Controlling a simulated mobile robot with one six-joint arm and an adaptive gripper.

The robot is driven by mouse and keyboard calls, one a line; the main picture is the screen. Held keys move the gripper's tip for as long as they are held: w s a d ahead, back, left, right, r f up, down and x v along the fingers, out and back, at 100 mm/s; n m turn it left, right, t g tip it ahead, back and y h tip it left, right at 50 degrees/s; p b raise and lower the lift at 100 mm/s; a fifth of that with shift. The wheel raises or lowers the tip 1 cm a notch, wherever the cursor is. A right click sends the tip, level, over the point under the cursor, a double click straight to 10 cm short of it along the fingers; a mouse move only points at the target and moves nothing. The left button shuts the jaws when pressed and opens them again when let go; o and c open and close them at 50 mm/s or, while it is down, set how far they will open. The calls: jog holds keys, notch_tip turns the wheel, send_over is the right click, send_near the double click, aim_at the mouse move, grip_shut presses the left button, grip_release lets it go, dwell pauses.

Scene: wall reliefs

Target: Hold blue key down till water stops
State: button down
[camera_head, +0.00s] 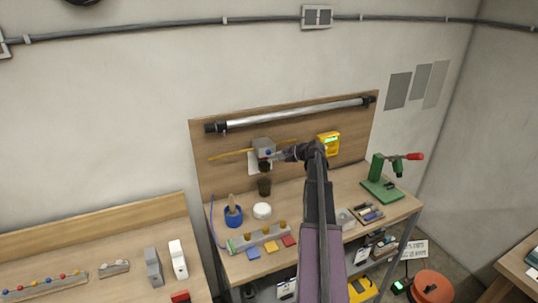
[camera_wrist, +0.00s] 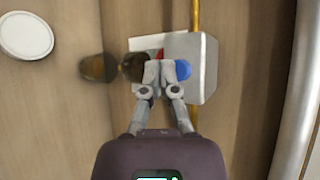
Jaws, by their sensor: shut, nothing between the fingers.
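A grey box (camera_head: 263,146) is mounted on the wooden backboard. It fills the upper middle of the wrist view (camera_wrist: 206,70). Its round blue key (camera_wrist: 183,70) faces my gripper and also shows small in the head view (camera_head: 268,153). A red key (camera_wrist: 160,54) is partly hidden behind my fingers. My gripper (camera_wrist: 160,70) is shut and empty, its fingertips beside the blue key; whether they touch it I cannot tell. A dark round part (camera_wrist: 133,67) sits under the box, with a brown cup (camera_wrist: 98,67) below it. I cannot make out any water.
A yellow rod (camera_wrist: 194,15) runs behind the box. A white round lid or dish (camera_head: 262,211) and a blue pot (camera_head: 233,216) stand on the bench. A yellow device (camera_head: 328,144) hangs right of my arm, and a metal tube (camera_head: 290,114) runs above.

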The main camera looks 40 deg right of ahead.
jog(key=shift+w, duration=0.2)
dwell(0.5)
jog(key=shift+w+d, duration=0.1)
jog(key=shift+w, duration=0.15)
jog(key=shift+w+d, duration=0.1)
jog(key=shift+w, duration=0.35)
dwell(1.9)
jog(key=shift+s, duration=0.15)
dwell(0.5)
jog(key=shift+s+a, duration=0.25)
jog(key=shift+s, duration=0.45)
jog(key=shift+s+a, duration=0.2)
jog(key=shift+s, duration=0.6)
jog(key=shift+s+a, duration=0.15)
jog(key=shift+s, duration=0.7)
jog(key=shift+s+a, duration=0.2)
jog(key=shift+s, duration=0.6)
